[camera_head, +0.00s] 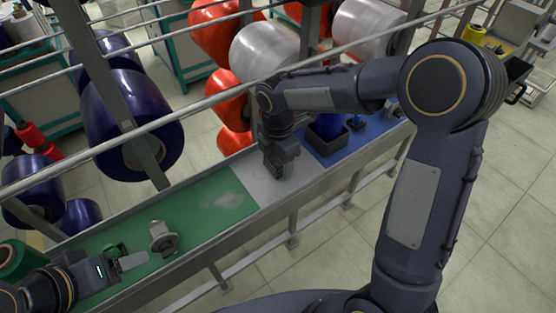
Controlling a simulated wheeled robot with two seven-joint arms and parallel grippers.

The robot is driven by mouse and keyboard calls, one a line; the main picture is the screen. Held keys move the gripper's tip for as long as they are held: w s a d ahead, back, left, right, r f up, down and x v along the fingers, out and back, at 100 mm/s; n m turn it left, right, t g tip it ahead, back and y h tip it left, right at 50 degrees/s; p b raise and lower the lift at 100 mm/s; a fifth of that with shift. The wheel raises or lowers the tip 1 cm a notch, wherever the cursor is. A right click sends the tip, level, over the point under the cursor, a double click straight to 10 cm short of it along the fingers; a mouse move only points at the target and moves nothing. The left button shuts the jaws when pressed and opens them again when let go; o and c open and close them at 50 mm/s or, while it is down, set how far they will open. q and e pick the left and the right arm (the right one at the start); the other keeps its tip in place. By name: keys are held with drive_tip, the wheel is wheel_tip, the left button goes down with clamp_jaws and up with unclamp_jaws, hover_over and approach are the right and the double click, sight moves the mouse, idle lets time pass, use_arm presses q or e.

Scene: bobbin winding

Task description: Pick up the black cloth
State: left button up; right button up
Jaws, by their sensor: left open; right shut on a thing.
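My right gripper (278,170) points down over the grey section of the long bench. It is shut on a small dark thing at the fingertips, which looks like the black cloth, though its outline merges with the dark fingers. No other black cloth shows on the bench. My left gripper (116,264) is low at the left end of the bench, open, over the green section (185,210), well apart from the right gripper.
A metal fitting (163,238) stands on the green section, beside a pale smear (222,200). A dark bin (328,135) sits on the blue section (352,150) at right. Rails and large blue (130,120), red and white bobbins (265,50) stand behind the bench.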

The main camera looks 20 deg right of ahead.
drive_tip(key=shift+r, duration=0.4)
wheel_tip(320, 180, up, 2)
drive_tip(key=shift+s+a+r, duration=0.1)
drive_tip(key=shift+a+r, duration=0.05)
drive_tip(key=shift+r, duration=0.1)
drive_tip(key=s+a+r+b, duration=0.2)
drive_tip(key=s+a+r, duration=0.7)
drive_tip(key=s, duration=0.1)
drive_tip(key=shift+s+r+b, duration=0.2)
drive_tip(key=shift+s+b, duration=0.05)
drive_tip(key=shift+b, duration=0.05)
